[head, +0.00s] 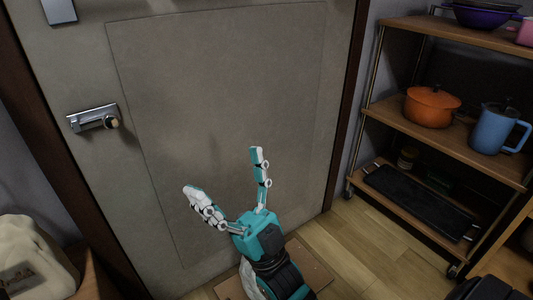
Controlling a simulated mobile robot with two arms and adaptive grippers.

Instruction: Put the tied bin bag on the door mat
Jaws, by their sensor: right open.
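My right gripper (223,171) is open, its two fingers spread wide in front of the grey door, with nothing between them. A flat tan-brown mat (314,270) lies on the floor at the foot of the door, partly covered by my right arm. A white, rumpled shape (248,282) shows beside my right wrist, over the mat area; it looks like the bin bag, mostly hidden by the arm. I cannot tell whether it touches the mat. My left gripper is not in view.
The door (225,110) is shut, with a metal handle (95,118) at left. A wheeled shelf rack (445,155) at right holds an orange pot (431,106), a blue jug (498,130) and a black tray (418,201). A cream, labelled object (32,258) stands at lower left. Wooden floor (365,245) is clear before the rack.

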